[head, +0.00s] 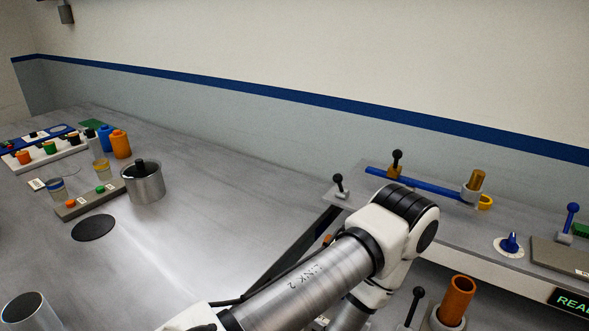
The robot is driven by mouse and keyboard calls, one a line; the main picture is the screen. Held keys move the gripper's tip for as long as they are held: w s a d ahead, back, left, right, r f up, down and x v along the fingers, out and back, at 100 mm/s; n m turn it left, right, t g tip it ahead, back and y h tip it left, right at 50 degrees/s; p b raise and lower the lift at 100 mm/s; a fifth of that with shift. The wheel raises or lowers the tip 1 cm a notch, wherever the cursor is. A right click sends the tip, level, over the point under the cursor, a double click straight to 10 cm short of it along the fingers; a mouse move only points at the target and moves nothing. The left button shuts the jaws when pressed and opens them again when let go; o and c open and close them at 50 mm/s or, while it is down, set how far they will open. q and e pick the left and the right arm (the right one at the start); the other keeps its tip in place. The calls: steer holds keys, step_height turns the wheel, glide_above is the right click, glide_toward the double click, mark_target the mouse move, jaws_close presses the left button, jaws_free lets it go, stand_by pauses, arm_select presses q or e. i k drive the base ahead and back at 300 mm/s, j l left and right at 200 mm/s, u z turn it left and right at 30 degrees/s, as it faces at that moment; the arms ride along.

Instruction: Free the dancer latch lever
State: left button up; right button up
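No lever in view carries a readable name, so I cannot tell which is the dancer latch lever. A black-knobbed lever (340,186) stands on a pale plate beyond my arm. Another black-knobbed lever (397,161) rises from a brass-coloured block by the blue bar (425,187). A third black-knobbed lever (414,304) is low, right of my arm. A blue-knobbed lever (571,218) stands at the far right. One of my arms crosses the lower middle, hiding part of the bench. Neither gripper is in view.
A lidded metal pot (143,186), a black disc (94,228) and several coloured bottles stand on the left bench. A copper-coloured cylinder (456,298), blue dial (510,244) and green display (572,301) are right. The bench between pot and arm is clear.

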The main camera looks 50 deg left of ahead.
mark_target(337, 178)
steer(key=u, duration=1.4)
steer(key=k+j+u, duration=0.2)
steer(key=k, duration=0.15)
steer(key=k+j+u, duration=0.2)
steer(key=i, duration=0.4)
